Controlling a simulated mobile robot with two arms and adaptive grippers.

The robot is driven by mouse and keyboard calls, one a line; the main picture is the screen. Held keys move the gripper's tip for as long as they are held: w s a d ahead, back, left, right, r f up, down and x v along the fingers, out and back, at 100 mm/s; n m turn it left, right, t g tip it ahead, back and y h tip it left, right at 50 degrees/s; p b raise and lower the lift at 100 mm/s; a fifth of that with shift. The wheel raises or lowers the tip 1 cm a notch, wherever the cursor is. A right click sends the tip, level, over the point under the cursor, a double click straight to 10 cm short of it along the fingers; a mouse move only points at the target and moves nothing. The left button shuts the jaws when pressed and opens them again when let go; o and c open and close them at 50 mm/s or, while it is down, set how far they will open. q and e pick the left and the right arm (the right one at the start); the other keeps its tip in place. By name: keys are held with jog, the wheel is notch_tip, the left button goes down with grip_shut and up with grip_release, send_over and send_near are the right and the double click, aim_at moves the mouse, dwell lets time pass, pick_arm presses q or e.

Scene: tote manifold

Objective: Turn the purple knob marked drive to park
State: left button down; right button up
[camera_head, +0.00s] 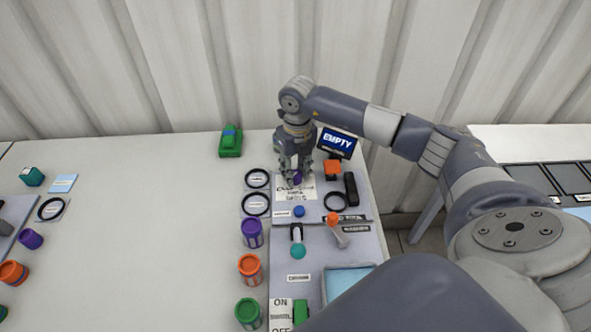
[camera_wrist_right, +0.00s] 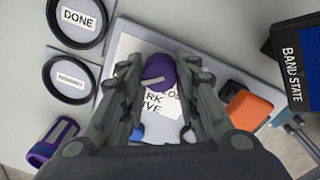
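The purple knob (camera_head: 297,178) sits on a white label plate on the grey panel. In the right wrist view the knob (camera_wrist_right: 158,76) has a pale mark on its face, and the letters "RK" and "IVE" show on the white label (camera_wrist_right: 168,104) beside it. My right gripper (camera_head: 295,170) is down over the knob. In the wrist view the right gripper's fingers (camera_wrist_right: 158,70) stand on both sides of the knob, close to it. I cannot tell whether they touch it. My left gripper is not in view.
An orange block (camera_head: 332,168) and a screen reading EMPTY (camera_head: 336,142) stand close to the right gripper. Black rings (camera_head: 257,178), a blue button (camera_head: 299,211) and an orange-tipped lever (camera_head: 336,226) are nearby. Purple, orange and green cups line the left. The table farther left has free room.

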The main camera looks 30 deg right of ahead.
jog(key=n+b, duration=0.3)
jog(key=n, duration=0.1)
jog(key=shift+f, duration=0.15)
jog(key=n+b, duration=0.2)
jog(key=n, duration=0.1)
jog(key=shift+n, duration=0.3)
jog(key=shift+n+b, duration=0.45)
jog(key=shift+n, duration=0.65)
jog(key=shift+r, duration=0.2)
jog(key=o, duration=1.1)
